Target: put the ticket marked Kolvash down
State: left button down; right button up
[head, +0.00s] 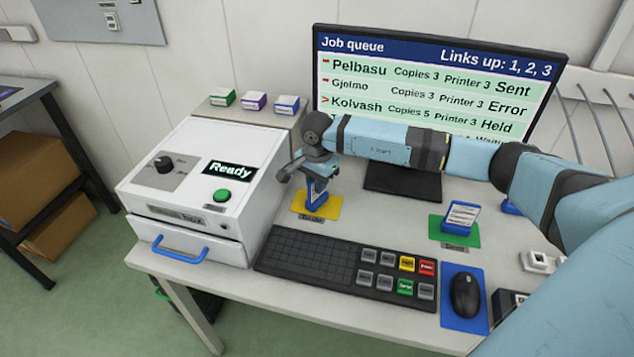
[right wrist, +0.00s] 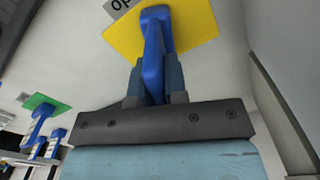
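A small blue ticket stand with a white card (head: 315,201) is at the yellow mat (head: 331,208) in the head view. The print on its card is too small to read. My right gripper (head: 314,178) is above the mat, its fingers shut on the upper part of this stand. In the right wrist view, the blue stand (right wrist: 153,55) is between the fingers (right wrist: 153,88) and reaches to the yellow mat (right wrist: 195,22). I cannot tell whether its foot touches the mat. My left gripper is not in view.
Another blue ticket stand (head: 460,217) is on a green mat (head: 440,236). A white printer (head: 205,185) showing "Ready" stands left. The keyboard (head: 315,258) and mouse (head: 465,295) lie in front. The monitor (head: 430,85) lists Kolvash as Held. Ink boxes (head: 255,101) sit behind the printer.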

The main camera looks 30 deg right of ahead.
jog(key=o, duration=0.4)
jog(key=shift+r, duration=0.2)
notch_tip(320, 180, up, 12)
jog(key=shift+p, duration=0.4)
dwell(0.3)
